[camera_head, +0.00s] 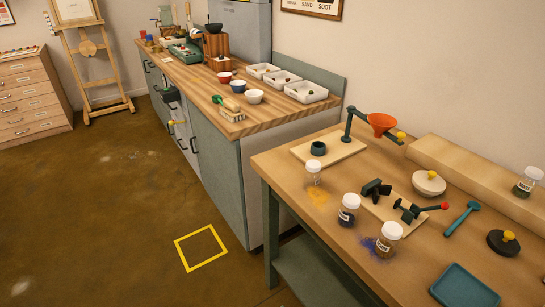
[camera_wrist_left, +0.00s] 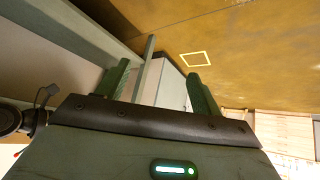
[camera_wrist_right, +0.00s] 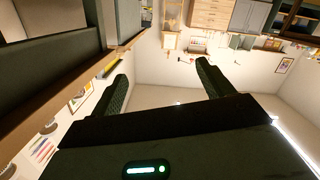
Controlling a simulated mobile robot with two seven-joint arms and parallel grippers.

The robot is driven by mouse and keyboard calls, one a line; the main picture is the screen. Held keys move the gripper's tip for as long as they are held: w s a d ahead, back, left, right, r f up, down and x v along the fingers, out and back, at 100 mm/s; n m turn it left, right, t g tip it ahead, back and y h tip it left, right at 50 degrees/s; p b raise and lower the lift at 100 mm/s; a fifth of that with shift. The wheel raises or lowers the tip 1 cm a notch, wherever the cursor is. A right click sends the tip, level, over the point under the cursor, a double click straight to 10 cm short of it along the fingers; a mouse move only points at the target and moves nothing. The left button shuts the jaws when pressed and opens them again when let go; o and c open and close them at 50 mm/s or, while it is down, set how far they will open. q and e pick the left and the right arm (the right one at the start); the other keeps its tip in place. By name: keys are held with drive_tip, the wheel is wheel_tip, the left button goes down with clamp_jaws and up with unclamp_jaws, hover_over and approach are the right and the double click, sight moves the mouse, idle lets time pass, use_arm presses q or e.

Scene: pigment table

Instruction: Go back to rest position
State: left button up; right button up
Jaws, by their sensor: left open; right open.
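My left gripper (camera_wrist_left: 160,82) shows in the left wrist view with its two green fingers spread apart and nothing between them. My right gripper (camera_wrist_right: 163,82) shows in the right wrist view, also spread and empty. Neither arm shows in the head view. On the near wooden table (camera_head: 290,165) stand several jars, among them a dark-blue one (camera_head: 348,210) and a brown one (camera_head: 386,239). Yellow and blue powder lies beside some jars. An orange funnel (camera_head: 381,123) sits on a stand above a wooden board.
A long counter (camera_head: 221,150) with white trays (camera_head: 305,91), bowls and a brush stands behind the table. A yellow square (camera_head: 201,248) marks the open brown floor, and also shows in the left wrist view (camera_wrist_left: 194,59). An easel (camera_head: 88,50) and drawers (camera_head: 30,95) stand far left.

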drive_tip(key=s+d+f+m+g+h, duration=0.3)
drive_tip(key=s+d+f+m+h, duration=0.15)
drive_tip(key=s+d, duration=0.65)
drive_tip(key=s+d+f+m+g+h, duration=0.4)
drive_tip(key=s+d, duration=0.4)
drive_tip(key=s, duration=0.5)
use_arm(q)
drive_tip(key=w+r+t+p, duration=0.1)
drive_tip(key=w+r+p, duration=0.3)
drive_tip(key=r, duration=0.2)
drive_tip(key=shift+a+p, duration=0.25)
drive_tip(key=shift+p, duration=0.15)
use_arm(e)
drive_tip(key=w+d+r+t+y, duration=0.1)
drive_tip(key=w+r, duration=0.2)
drive_tip(key=r, duration=0.2)
drive_tip(key=shift+w+d+r+t, duration=0.2)
drive_tip(key=shift+d+r+t, duration=0.05)
drive_tip(key=shift+t, duration=0.05)
drive_tip(key=shift+n+y, duration=0.25)
